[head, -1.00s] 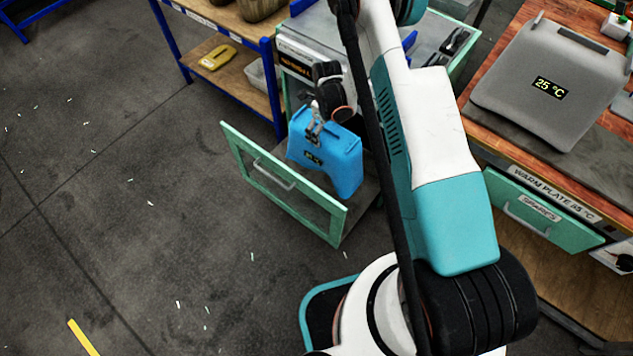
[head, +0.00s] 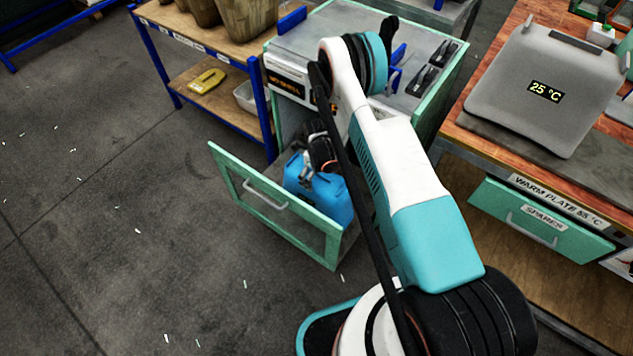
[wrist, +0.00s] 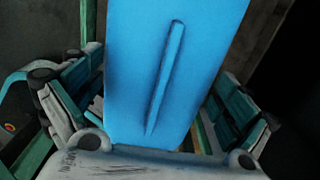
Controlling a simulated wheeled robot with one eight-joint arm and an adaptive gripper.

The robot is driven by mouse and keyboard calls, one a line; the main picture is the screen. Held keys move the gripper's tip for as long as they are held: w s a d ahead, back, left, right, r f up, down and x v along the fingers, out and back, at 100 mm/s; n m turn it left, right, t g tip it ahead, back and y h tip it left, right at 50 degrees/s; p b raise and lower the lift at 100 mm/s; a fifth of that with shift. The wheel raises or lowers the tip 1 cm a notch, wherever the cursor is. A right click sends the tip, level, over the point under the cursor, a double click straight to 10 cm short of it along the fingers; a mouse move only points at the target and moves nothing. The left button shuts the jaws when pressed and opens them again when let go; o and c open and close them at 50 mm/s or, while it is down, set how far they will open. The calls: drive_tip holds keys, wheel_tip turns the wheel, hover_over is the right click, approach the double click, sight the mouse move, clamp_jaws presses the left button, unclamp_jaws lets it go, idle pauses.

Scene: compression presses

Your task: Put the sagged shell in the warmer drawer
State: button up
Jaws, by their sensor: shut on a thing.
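A blue shell (head: 328,200) hangs from my gripper (head: 312,174) in the head view, its lower part down behind the front panel of the open drawer (head: 240,192). The drawer has a green frame, a see-through panel and a grey handle, and is pulled out of a green-edged cabinet. My gripper is shut on the shell's top. In the wrist view the blue shell (wrist: 150,60), with a long raised rib, fills the middle between the fingers of my gripper. The front panel hides the shell's bottom, so I cannot tell whether it touches the drawer floor.
A blue-framed shelf (head: 150,60) stands left of the cabinet (head: 300,35).

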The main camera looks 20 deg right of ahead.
wheel_tip(320, 180, down, 4)
drive_tip(key=shift+b, duration=0.65)
drive_tip(key=o, duration=1.2)
drive_tip(key=shift+r, duration=0.1)
